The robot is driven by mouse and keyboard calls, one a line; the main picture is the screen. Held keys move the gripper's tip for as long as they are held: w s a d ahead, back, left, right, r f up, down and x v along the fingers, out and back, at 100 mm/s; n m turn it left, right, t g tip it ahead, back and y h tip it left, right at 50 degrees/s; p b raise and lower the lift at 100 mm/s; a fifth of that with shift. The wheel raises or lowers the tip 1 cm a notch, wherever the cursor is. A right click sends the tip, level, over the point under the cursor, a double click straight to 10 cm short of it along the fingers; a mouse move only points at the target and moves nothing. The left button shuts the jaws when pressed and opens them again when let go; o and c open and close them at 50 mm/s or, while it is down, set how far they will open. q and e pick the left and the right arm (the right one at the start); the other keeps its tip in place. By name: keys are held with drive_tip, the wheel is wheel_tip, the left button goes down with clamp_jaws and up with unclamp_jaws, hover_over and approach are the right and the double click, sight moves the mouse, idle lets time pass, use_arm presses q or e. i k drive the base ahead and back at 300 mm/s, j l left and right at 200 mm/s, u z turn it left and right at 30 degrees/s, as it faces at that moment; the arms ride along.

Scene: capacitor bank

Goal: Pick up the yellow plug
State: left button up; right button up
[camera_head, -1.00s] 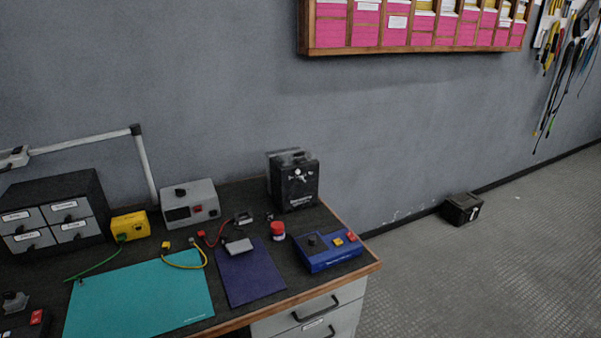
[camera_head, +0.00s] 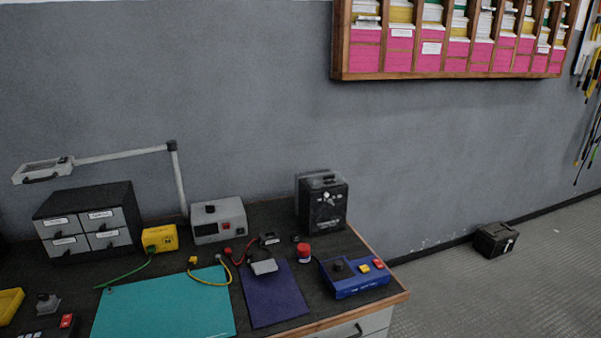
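A small yellow plug (camera_head: 193,260) lies on the dark bench top, near the upper edge of the teal mat. A yellow cable (camera_head: 205,283) curves from it over the mat and back up to the right, towards a small grey end piece. It lies in front of the grey box with a red button (camera_head: 218,219) and to the right of the yellow box (camera_head: 160,238). Neither of my grippers shows in this view.
A dark box (camera_head: 495,240) stands on the floor.

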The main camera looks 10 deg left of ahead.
sight(193, 260)
drive_tip(key=u, duration=1.05)
